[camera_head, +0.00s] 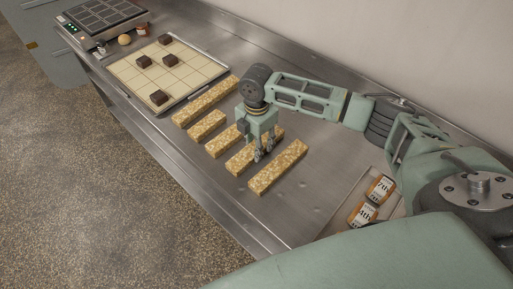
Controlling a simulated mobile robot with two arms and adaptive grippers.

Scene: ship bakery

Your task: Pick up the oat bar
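Several oat bars lie side by side on the steel counter, slanted the same way, some long and some short. The longest-looking one is at the back left (205,102). Shorter ones lie beside it (207,126) (221,143). A long oat bar (238,163) lies under and beside my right gripper (263,153), which partly hides it. Another long oat bar (278,168) lies nearest the right. My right gripper points down, its two fingertips slightly apart, with nothing visibly held. Whether the fingertips touch a bar is unclear. My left gripper is out of view.
A cream gridded board (190,77) with several dark brown cubes (159,97) lies at the left. A dark gridded appliance (100,18) stands beyond it. Labelled packs (380,188) (362,213) lie in a tray at the right. Counter between bars and tray is clear; a wall runs behind.

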